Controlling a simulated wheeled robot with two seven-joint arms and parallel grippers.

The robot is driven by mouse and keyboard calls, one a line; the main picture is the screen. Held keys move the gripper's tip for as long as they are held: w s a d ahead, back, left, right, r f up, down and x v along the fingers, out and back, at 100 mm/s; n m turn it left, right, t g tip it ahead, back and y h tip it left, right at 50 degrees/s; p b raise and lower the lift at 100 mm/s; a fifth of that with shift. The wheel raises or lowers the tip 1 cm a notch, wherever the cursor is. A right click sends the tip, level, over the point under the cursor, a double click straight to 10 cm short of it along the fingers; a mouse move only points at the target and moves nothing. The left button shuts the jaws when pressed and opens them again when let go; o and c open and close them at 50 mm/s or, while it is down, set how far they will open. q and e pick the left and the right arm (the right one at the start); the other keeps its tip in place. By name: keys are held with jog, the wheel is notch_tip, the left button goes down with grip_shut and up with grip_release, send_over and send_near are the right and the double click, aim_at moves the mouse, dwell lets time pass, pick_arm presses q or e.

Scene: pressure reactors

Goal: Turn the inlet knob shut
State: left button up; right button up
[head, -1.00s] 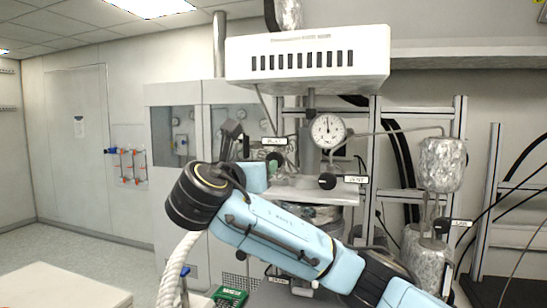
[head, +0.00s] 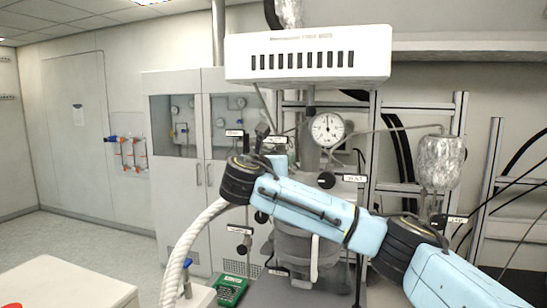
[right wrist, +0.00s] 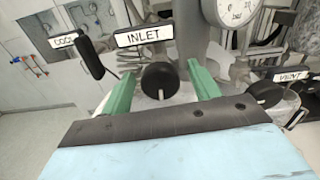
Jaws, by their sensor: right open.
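The inlet knob (right wrist: 160,80) is round and black with a white mark at its lower edge. It sits under the white INLET label (right wrist: 144,35) in the right wrist view. My right gripper (right wrist: 162,72) is open, with one green finger on each side of the knob. I see no clear contact, and cannot tell how far the knob sits between the fingertips. In the head view the INLET label (head: 275,141) shows just above my right gripper (head: 284,161); my wrist and gripper hide the inlet knob there. My left gripper is not in view.
The vent knob (right wrist: 265,93) with its VENT label (right wrist: 290,74) is close on the right. A black cool handle (right wrist: 90,57) with its label (right wrist: 63,40) is on the left. A pressure gauge (head: 327,129) stands above. Foil-wrapped vessel (head: 441,160) is at right.

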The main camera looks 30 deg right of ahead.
jog(key=c, duration=1)
jog(key=shift+o, duration=0.2)
jog(key=m+b, duration=0.1)
jog(key=m, duration=0.2)
jog(key=shift+f+m, duration=0.1)
jog(key=shift+m, duration=0.3)
jog(key=m+b, duration=0.2)
jog(key=m, duration=0.2)
jog(key=shift+m, duration=0.3)
jog(key=m+b, duration=0.2)
jog(key=m, duration=0.2)
jog(key=shift+s+f, duration=0.1)
jog(key=shift+d+m+b, duration=0.1)
jog(key=shift+m+b, duration=0.55)
jog(key=shift+m, duration=1.55)
